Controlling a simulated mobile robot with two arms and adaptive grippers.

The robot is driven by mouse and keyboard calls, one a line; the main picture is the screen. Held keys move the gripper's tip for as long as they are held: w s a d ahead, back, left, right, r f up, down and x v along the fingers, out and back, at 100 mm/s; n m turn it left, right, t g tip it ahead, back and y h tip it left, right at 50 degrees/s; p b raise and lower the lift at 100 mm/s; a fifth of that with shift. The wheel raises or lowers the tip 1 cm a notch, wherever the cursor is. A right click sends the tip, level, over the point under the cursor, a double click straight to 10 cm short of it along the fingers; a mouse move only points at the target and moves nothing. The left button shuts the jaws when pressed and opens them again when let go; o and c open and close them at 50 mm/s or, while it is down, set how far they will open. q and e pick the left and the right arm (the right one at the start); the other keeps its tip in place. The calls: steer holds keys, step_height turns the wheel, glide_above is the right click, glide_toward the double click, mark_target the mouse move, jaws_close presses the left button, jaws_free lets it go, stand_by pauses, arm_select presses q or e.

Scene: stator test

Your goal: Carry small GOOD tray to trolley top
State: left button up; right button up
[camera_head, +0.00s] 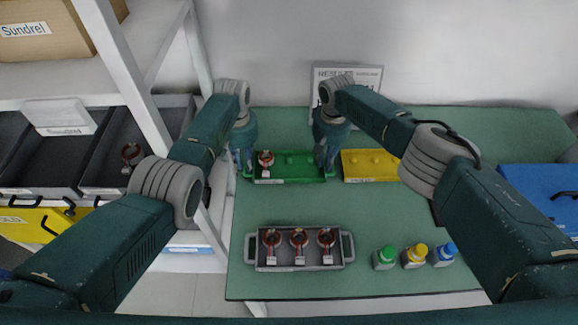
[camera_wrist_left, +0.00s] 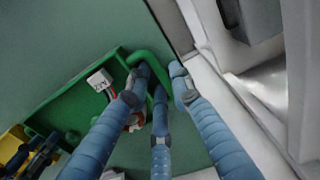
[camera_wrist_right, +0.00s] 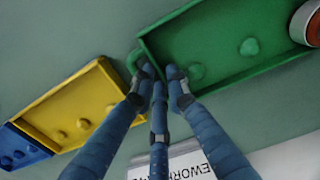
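The small green tray (camera_head: 290,180) is at the back of the green table, with a stator (camera_head: 265,158) at its left end. My left gripper (camera_head: 243,160) is at the tray's left handle. Its fingers (camera_wrist_left: 160,78) straddle the green handle bar (camera_wrist_left: 150,56); whether they are tight on it is unclear. My right gripper (camera_head: 325,155) is at the right handle. Its fingertips (camera_wrist_right: 158,80) are close together around that handle (camera_wrist_right: 134,60). The trolley cannot be identified.
A yellow tray (camera_head: 368,165) stands just right of the green one. A grey tray (camera_head: 300,262) with several stators is in front, beside green, yellow and blue-capped bottles (camera_head: 413,256). A white sign (camera_head: 347,80) stands behind. Shelving with bins (camera_head: 100,185) is left.

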arm_select(q)
jaws_close()
arm_select(e)
jaws_close()
arm_select(q)
steer(key=shift+r, duration=0.1)
arm_select(e)
steer(key=shift+r, duration=0.15)
